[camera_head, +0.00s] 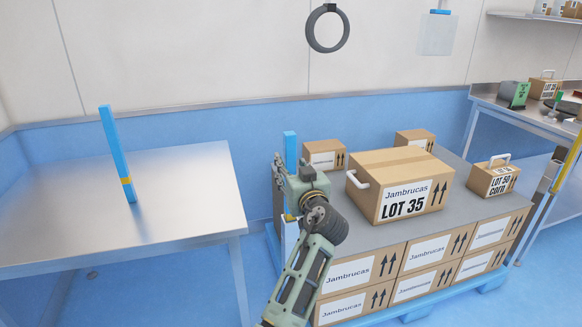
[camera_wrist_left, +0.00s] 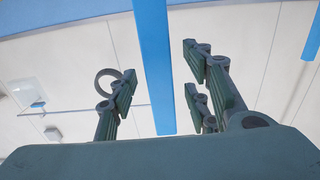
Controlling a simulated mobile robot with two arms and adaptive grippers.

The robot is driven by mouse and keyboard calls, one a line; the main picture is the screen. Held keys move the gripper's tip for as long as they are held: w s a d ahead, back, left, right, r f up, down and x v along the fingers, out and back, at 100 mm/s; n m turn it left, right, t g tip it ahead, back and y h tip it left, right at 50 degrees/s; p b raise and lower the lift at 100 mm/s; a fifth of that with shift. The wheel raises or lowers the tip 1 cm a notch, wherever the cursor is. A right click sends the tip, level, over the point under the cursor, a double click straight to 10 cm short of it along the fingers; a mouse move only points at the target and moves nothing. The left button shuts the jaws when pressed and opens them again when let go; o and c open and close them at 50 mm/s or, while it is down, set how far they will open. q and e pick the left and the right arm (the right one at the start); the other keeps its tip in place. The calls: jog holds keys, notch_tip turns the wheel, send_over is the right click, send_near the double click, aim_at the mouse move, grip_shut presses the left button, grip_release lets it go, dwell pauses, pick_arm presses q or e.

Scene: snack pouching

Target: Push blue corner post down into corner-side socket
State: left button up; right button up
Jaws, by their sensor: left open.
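In the left wrist view the blue post (camera_wrist_left: 154,65) runs between the spread fingers of my left gripper (camera_wrist_left: 165,90), with gaps on both sides. The gripper is open and does not appear to press on the post. The socket at the post's foot is hidden. My right gripper is not in view.
Another blue post (camera_head: 114,150) with a yellow band stands on the steel table (camera_head: 180,190) at left. A LOT 35 carton (camera_head: 400,185) and smaller boxes sit on the grey sheet (camera_head: 345,215) over stacked cartons. A side bench (camera_head: 490,100) stands at right.

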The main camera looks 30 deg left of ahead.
pick_arm(q)
jog(key=v, duration=0.7)
jog(key=shift+d, duration=0.2)
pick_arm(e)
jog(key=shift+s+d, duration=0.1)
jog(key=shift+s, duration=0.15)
